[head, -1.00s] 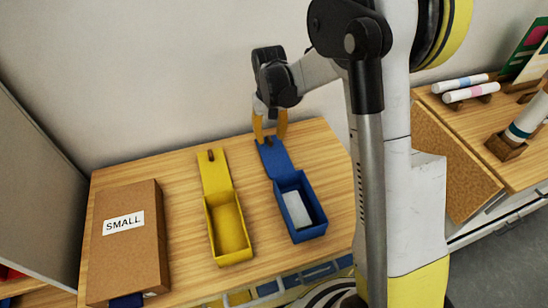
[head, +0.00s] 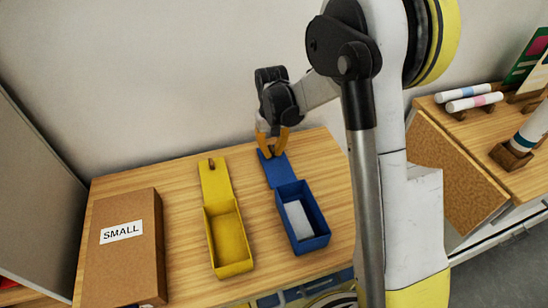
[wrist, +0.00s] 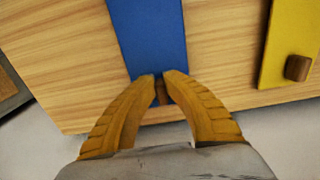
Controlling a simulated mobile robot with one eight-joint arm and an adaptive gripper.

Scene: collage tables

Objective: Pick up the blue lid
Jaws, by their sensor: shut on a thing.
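The blue lid (head: 275,171) lies open, flat behind its blue box (head: 302,222), with the lid's far end towards the wall. My gripper (head: 271,153) is at that far end, with its yellow fingers closed in. In the wrist view my gripper (wrist: 161,82) is shut on the small brown knob (wrist: 161,95) at the end of the blue lid (wrist: 148,30). The fingers hide part of the knob. The blue box holds a whitish block (head: 299,219).
A yellow box (head: 229,240) with its open yellow lid (head: 214,180) and knob stands to the left. A brown box marked SMALL (head: 124,248) is further left. A wall is close behind the wooden table (head: 165,180). A second table with rolls is at the right.

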